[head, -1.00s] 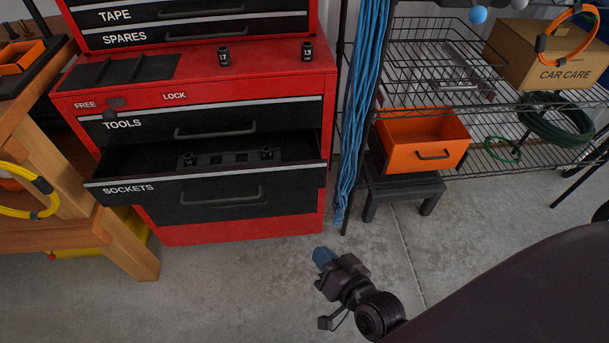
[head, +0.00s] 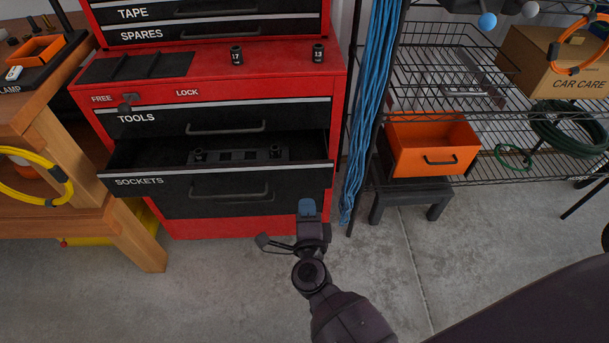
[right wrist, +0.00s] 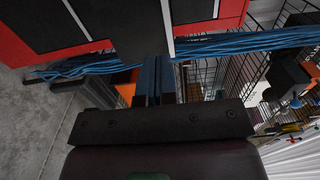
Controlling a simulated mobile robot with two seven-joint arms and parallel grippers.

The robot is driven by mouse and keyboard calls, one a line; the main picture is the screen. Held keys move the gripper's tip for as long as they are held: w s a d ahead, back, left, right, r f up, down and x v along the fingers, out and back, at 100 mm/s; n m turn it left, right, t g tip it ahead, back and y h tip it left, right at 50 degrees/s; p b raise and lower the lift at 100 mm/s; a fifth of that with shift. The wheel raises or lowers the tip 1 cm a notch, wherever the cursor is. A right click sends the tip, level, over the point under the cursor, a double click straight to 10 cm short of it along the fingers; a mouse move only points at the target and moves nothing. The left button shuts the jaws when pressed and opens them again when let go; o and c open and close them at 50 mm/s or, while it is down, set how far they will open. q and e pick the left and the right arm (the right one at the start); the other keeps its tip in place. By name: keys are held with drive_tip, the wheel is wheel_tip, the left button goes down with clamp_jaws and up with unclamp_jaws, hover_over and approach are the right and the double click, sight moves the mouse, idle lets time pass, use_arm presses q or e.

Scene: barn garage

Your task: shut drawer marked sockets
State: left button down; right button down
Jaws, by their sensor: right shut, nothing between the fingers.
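The drawer marked SOCKETS (head: 218,189) is pulled out of the red tool chest (head: 215,225). Its open top shows a dark socket rail (head: 238,155) with a few sockets inside. My right gripper (head: 307,208) is shut and empty, with its blue fingertips in front of the drawer's right end in the head view. I cannot tell whether they touch it. In the right wrist view the shut fingers (right wrist: 153,78) point at a dark panel beside red chest parts. My left gripper is not in view.
The drawer marked TOOLS (head: 225,122) above is shut. Two loose sockets marked 17 (head: 236,56) and 13 (head: 318,54) stand on the chest top. A blue cable bundle (head: 372,110), a wire shelf (head: 500,115) and an orange bin (head: 432,147) are at right. A wooden bench (head: 60,190) is at left.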

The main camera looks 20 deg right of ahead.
sight(304, 169)
drive_tip(key=b+x, duration=0.1)
drive_tip(key=x, duration=0.7)
drive_tip(key=shift+w+d+f, duration=0.1)
drive_tip(key=shift+w+f, duration=0.05)
drive_tip(key=shift+w, duration=0.15)
drive_tip(key=shift+w+d, duration=0.1)
drive_tip(key=shift+w, duration=0.25)
drive_tip(key=shift+w, duration=0.15)
